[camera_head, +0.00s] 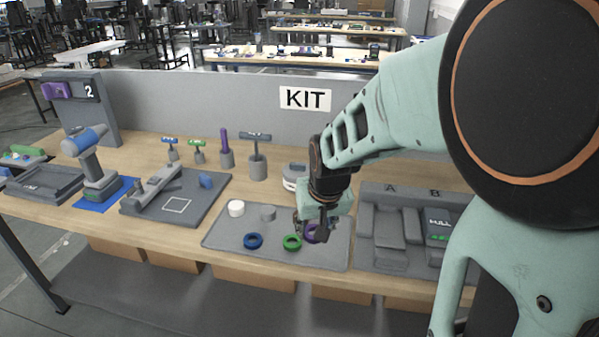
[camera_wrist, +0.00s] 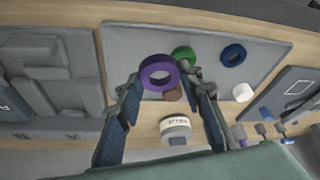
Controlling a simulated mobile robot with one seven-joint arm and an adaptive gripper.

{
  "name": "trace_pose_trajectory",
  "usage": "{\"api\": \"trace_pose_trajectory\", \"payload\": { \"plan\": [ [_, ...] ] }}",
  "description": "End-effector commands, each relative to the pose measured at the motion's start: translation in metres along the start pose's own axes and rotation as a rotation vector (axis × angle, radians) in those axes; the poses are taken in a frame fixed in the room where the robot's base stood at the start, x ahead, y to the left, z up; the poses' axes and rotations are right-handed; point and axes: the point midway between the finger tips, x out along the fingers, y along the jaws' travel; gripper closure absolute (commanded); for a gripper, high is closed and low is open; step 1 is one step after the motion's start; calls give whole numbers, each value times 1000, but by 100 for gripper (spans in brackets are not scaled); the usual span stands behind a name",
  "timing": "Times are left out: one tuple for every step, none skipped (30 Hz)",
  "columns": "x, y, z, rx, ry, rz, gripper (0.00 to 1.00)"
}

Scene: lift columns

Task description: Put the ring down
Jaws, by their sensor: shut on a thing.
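A purple ring (camera_wrist: 146,74) is held between the fingertips of my gripper (camera_wrist: 161,82) in the wrist view. In the head view, the purple ring (camera_head: 309,236) shows partly behind my gripper (camera_head: 313,226), over the right part of a grey mat (camera_head: 222,233). My gripper is shut on the ring. Whether the ring touches the mat is not clear. A green ring (camera_head: 291,248) lies on the mat just left of it, and a blue ring (camera_head: 253,246) lies further left.
A white cylinder (camera_head: 236,208) and a grey cylinder (camera_head: 268,213) stand on the mat's back part. A grey fixture marked A and B (camera_head: 388,255) is close on the right. A white-banded round object (camera_wrist: 175,127) stands behind the mat.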

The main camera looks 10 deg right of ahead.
Motion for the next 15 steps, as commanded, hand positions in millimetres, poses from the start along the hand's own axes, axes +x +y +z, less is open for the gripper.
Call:
{"api": "trace_pose_trajectory", "payload": {
  "plan": [
    [12,13,-1,7,0,3,95],
    [22,15,2,5,-1,1,95],
    [29,20,3,4,-1,1,95],
    [34,24,4,4,-1,1,95],
    [39,28,4,4,0,1,95],
    [44,32,4,2,0,1,95],
    [48,35,4,3,0,1,95],
    [50,37,3,3,1,1,95],
    [54,40,3,3,1,0,95],
    [55,41,3,1,2,0,95],
    [56,43,3,0,1,0,95],
    [57,44,3,0,1,0,95],
    [58,45,3,0,1,0,95],
    [58,45,3,0,1,0,95],
    [59,46,3,1,1,0,95]
  ]
}}
